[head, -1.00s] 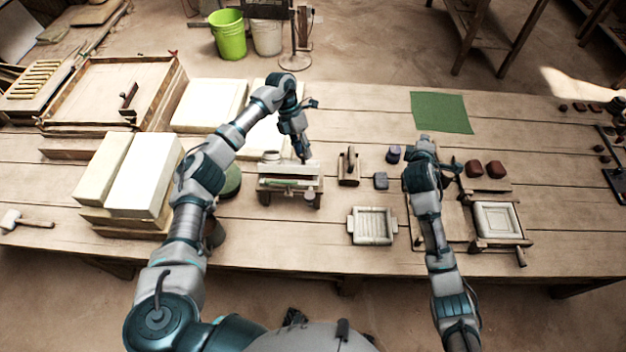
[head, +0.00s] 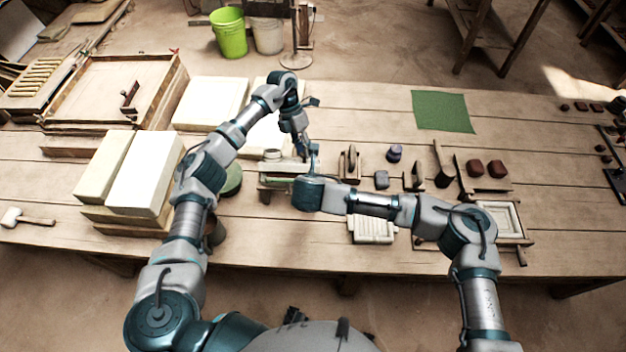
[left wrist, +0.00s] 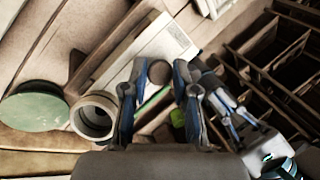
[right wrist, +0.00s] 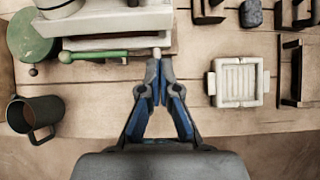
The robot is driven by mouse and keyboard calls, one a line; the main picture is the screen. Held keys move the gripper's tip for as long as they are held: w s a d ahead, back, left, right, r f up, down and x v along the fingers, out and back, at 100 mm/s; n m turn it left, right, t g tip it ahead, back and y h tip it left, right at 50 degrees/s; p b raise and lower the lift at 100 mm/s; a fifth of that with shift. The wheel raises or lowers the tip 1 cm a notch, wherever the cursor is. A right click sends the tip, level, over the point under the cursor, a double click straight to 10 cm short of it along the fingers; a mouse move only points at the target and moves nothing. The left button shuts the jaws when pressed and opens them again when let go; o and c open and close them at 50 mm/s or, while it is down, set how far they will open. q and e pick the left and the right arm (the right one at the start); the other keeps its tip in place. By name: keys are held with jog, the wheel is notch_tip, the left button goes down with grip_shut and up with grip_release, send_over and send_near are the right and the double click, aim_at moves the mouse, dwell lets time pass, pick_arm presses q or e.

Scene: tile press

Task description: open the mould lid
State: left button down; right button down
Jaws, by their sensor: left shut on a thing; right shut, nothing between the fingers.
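A pale, block-like mould (head: 270,180) with a light slab on top and a green strip along its front stands on a low wooden stand at the table's middle. It also shows in the right wrist view (right wrist: 105,42). My left gripper (head: 304,153) reaches down at the mould's back right, shut on a part of it that the fingers hide. In the left wrist view, the green strip shows between the fingers (left wrist: 157,95). My right gripper (head: 314,152) is shut and empty. Its tips (right wrist: 160,68) are near a short white peg (right wrist: 156,52) at the mould's right end; contact is unclear.
A green disc (right wrist: 28,36) and dark mug (right wrist: 36,115) stand left of the mould. A wooden block with a handle (head: 349,165) and a grooved white tray (right wrist: 238,82) lie to its right. Pale slabs (head: 145,172) are stacked further left.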

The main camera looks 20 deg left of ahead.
pick_arm(q)
jog(key=shift+a+f, duration=0.15)
pick_arm(e)
jog(key=x, duration=0.7)
jog(key=shift+w+a+f, duration=0.1)
pick_arm(q)
jog(key=shift+f, duration=0.1)
pick_arm(e)
jog(key=shift+w+a+r, duration=0.1)
jog(key=shift+w+r, duration=0.45)
jog(key=shift+r, duration=0.2)
pick_arm(q)
jog(key=c, duration=1)
grip_release()
jog(key=shift+o, duration=0.5)
pick_arm(e)
jog(key=shift+a+f, duration=0.1)
pick_arm(q)
jog(key=shift+a, duration=0.25)
pick_arm(e)
jog(key=shift+a+f, duration=0.1)
jog(key=shift+a, duration=0.1)
